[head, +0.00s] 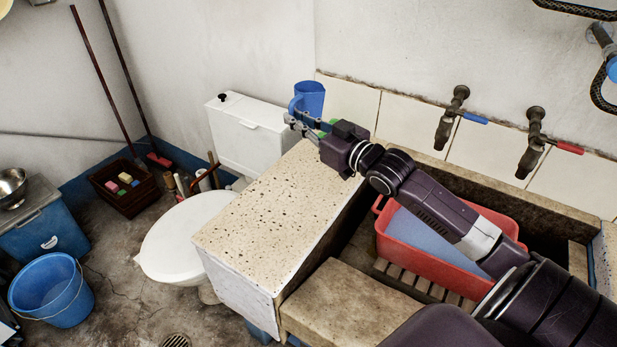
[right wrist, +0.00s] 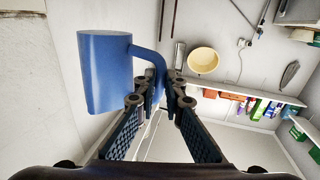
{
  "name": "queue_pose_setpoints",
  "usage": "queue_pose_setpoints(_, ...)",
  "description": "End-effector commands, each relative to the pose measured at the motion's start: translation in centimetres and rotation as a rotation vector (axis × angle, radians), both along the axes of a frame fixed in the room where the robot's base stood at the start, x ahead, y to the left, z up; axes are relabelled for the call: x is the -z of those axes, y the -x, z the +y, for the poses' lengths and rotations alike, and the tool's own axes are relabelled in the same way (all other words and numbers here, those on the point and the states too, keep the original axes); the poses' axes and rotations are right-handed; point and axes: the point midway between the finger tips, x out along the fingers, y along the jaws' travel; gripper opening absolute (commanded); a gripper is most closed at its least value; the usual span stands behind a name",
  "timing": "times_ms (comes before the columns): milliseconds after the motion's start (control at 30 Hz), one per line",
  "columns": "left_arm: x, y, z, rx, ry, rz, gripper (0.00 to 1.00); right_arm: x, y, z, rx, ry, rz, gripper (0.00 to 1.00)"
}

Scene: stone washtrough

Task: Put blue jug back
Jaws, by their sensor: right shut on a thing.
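The blue jug (head: 311,98) is at the far end of the speckled stone counter (head: 265,205), near the wall tiles. It also shows in the right wrist view (right wrist: 104,72), with its handle towards my fingers. My right gripper (head: 300,122) is shut on the jug's handle, and the right wrist view shows the handle between the two fingers (right wrist: 164,88). Whether the jug's base touches the counter is hidden behind the gripper. My left gripper is not in view.
A red basin (head: 392,237) of blue water sits in the trough under my right arm. Two taps (head: 450,117) (head: 533,142) stick out from the wall. A white toilet (head: 180,240) stands left of the counter. The counter's near part is clear.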

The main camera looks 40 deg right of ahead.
Motion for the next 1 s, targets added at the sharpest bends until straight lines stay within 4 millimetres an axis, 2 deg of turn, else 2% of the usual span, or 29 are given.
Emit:
queue_pose_setpoints(67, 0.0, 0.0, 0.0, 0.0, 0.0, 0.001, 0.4, 0.5, -0.2, -0.4, 0.005, -0.002, 0.002, 0.0)
queue_pose_setpoints(133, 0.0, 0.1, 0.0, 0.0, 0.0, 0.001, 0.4, 1.8, -0.2, -0.4, 0.006, -0.005, 0.003, 0.0)
queue_pose_setpoints(400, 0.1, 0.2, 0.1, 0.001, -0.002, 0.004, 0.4, 9.1, -0.1, -0.3, 0.006, -0.003, 0.004, 0.0)
queue_pose_setpoints(600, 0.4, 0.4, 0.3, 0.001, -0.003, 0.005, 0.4, 13.6, -0.2, -0.3, 0.005, -0.001, 0.001, 0.0)
queue_pose_setpoints(833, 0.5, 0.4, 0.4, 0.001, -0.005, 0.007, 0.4, 15.7, -0.2, -0.3, 0.004, -0.001, -0.001, 0.0)
queue_pose_setpoints(1000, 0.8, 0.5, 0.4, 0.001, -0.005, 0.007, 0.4, 18.4, -0.2, -0.3, 0.005, -0.001, 0.001, 0.0)
